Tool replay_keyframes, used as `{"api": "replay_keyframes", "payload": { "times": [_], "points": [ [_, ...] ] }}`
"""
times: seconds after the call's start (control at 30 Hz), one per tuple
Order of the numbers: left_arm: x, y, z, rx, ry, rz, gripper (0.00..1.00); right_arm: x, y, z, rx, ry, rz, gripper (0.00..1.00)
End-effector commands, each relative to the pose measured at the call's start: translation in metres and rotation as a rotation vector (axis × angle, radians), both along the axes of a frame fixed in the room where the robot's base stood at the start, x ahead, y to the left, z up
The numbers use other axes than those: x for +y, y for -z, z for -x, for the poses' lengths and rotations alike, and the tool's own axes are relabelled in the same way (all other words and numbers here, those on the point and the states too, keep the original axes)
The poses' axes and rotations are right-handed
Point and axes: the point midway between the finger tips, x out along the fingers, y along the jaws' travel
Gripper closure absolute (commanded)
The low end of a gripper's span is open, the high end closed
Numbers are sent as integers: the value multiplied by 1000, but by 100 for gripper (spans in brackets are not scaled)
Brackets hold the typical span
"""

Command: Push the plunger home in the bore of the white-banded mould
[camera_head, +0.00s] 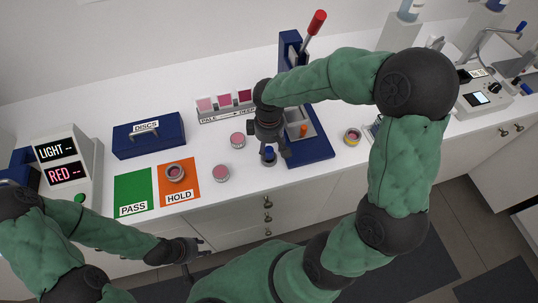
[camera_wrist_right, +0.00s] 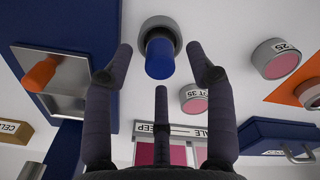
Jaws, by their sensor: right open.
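A blue plunger (camera_wrist_right: 160,58) stands up out of a round grey mould (camera_wrist_right: 150,24) in the right wrist view; the plunger also shows in the head view (camera_head: 268,153). I cannot clearly make out a white band on the mould, and the gripper partly hides it in the head view. My right gripper (camera_wrist_right: 160,62) is open and empty, with the plunger between its fingertips in the picture and no visible contact. My left gripper (camera_head: 196,250) is low in front of the counter edge, away from the mould; its opening is unclear.
A blue press (camera_head: 318,148) with a red-tipped lever stands close right of my right gripper. Pink discs (camera_head: 221,173) and the orange HOLD card (camera_head: 186,193) lie to the left. A blue DISCS box (camera_head: 160,145) stands behind.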

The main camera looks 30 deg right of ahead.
Motion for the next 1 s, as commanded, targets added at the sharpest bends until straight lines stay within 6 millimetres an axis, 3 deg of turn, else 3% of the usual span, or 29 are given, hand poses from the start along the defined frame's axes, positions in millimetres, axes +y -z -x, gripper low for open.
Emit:
{"api": "replay_keyframes", "payload": {
  "times": [0.13, 0.4, 0.6, 1.0],
  "points": [
    [0, 8, 0, 0, 0, 0, 60, 0, 22, 0, 2, 0, -1, 44],
    [0, 7, 0, 0, 0, 0, 60, 0, 25, 0, 0, -1, -1, 44],
    [0, 7, 0, 0, 0, 0, 60, 0, 25, 0, 0, -1, -1, 100],
    [0, 7, 0, 0, 0, 0, 60, 0, 22, -1, -2, 0, -1, 100]
  ]
}}
